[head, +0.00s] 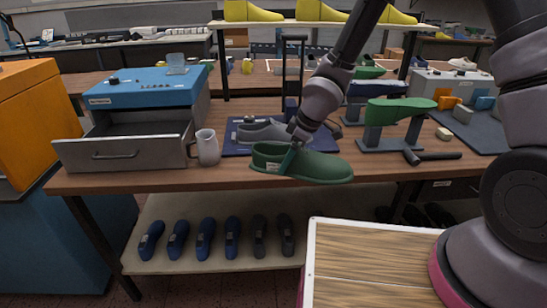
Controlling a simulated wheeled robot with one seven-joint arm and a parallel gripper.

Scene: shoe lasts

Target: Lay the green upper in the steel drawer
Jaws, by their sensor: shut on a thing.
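A green upper (320,167), shaped like a low clog, hangs in front of the bench's front edge in the head view. My gripper (291,158) is shut on it near its heel end, on the left; the fingertips are partly hidden by the upper. The steel drawer (125,155) is pulled open below a blue-topped machine (145,88) at the bench's left. The visible part of its inside looks empty. The upper is to the right of the drawer and apart from it.
A grey mug (207,147) stands just right of the drawer. A grey shoe (263,132) lies on a blue mat (236,148) behind the upper. A green last on a stand (398,112) and a hammer (436,156) are at right. Several lasts line the lower shelf (190,255).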

